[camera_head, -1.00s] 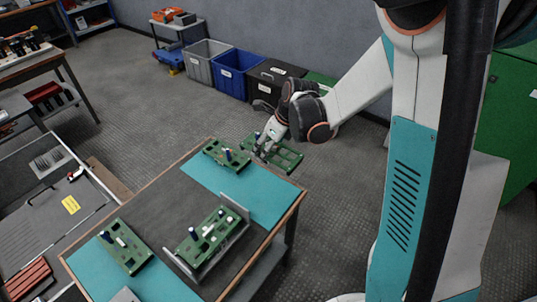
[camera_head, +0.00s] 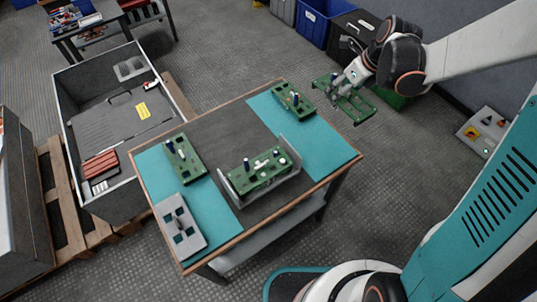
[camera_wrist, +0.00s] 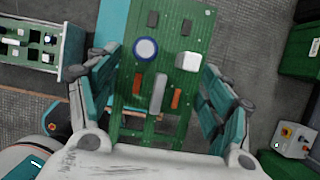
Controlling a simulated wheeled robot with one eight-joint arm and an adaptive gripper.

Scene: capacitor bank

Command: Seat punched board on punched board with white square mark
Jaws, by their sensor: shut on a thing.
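My gripper (camera_head: 346,86) is shut on a green punched board (camera_head: 355,107) and holds it in the air beyond the table's far right edge. In the wrist view my gripper's fingers (camera_wrist: 158,88) grip it by both sides. This held board (camera_wrist: 172,30) carries a blue round post, a white block, a grey bar and orange parts. Another green board (camera_head: 262,170) with a dark post and pale parts sits in a grey cradle (camera_head: 228,190). Further green boards lie on the left mat (camera_head: 187,165) and far mat (camera_head: 293,101). I cannot tell which bears the white square mark.
The table (camera_head: 240,118) has teal mats at both ends. A grey plate with dark openings (camera_head: 181,226) lies at its front left. A grey bin (camera_head: 120,115) stands left of the table. Coloured crates stand at the back.

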